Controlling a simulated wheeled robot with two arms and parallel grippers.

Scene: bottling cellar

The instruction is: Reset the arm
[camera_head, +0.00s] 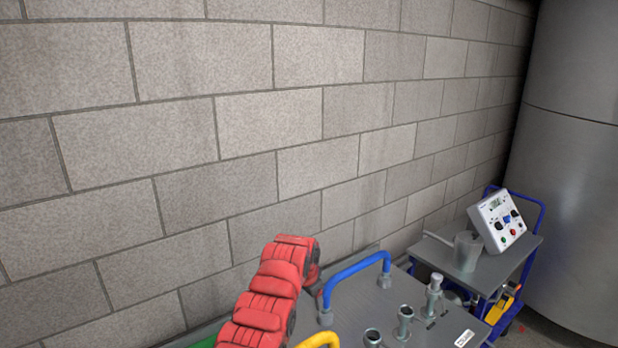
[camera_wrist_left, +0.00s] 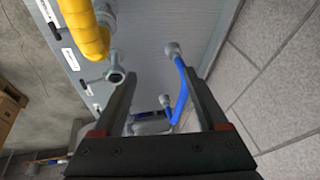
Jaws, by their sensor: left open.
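My left gripper (camera_wrist_left: 160,72) shows in the left wrist view. Its two dark fingers stand wide apart with nothing held between them. A blue bent pipe (camera_wrist_left: 183,92) on grey feet shows past and between the fingers; I cannot tell the exact distance to it. In the head view I make out no gripper clearly. My right gripper is not in view.
A cart (camera_head: 503,265) with a control box (camera_head: 497,222) stands right. A block wall (camera_head: 250,130) closes the back.

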